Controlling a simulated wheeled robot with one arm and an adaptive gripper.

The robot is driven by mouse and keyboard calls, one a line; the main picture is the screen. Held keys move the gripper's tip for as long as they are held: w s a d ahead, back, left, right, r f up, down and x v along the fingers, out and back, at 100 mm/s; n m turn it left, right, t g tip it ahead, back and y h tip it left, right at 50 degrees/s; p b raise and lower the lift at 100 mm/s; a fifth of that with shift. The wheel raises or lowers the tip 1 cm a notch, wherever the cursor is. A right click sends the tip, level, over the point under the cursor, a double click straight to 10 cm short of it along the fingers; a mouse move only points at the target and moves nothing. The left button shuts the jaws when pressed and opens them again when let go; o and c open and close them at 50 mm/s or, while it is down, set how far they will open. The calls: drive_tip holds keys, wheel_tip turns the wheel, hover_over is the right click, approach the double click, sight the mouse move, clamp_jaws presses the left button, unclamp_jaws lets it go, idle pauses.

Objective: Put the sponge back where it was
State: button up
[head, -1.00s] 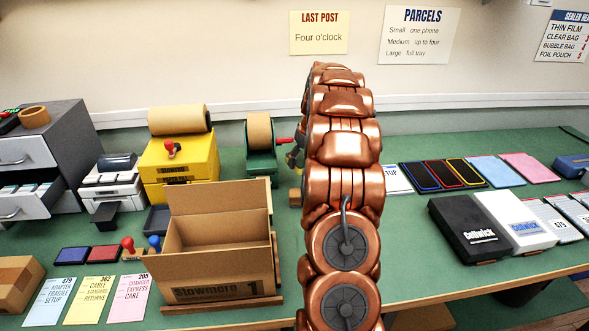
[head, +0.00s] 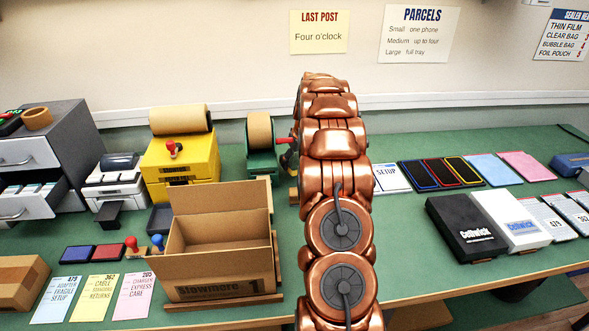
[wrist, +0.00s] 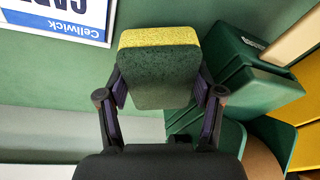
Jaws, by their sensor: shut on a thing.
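The sponge (wrist: 155,80) shows in the wrist view as a block with a dark green face and a yellow edge. My gripper (wrist: 158,88) is shut on it, with one finger at each side. The green bench top (wrist: 60,85) lies behind it; I cannot tell how high above the bench the sponge is. In the head view my copper arm covers most of the gripper and the sponge cannot be made out.
A green tape dispenser (head: 261,165) stands close by, left of my arm. A yellow dispenser (head: 180,160) and an open cardboard box (head: 220,287) are further left.

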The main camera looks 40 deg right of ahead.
wheel_tip(320, 180, down, 3)
drive_tip(key=shift+r+p, duration=0.2)
drive_tip(key=shift+p, duration=0.45)
drive_tip(key=shift+w+d+f+p, duration=0.1)
drive_tip(key=shift+w+f+p, duration=0.05)
drive_tip(key=shift+f+p, duration=0.35)
drive_tip(key=shift+f, duration=0.15)
drive_tip(key=shift+f+b, duration=0.15)
drive_tip(key=shift+b, duration=0.15)
drive_tip(key=o, duration=0.9)
drive_tip(key=shift+o, duration=0.2)
drive_tip(key=shift+r, duration=0.3)
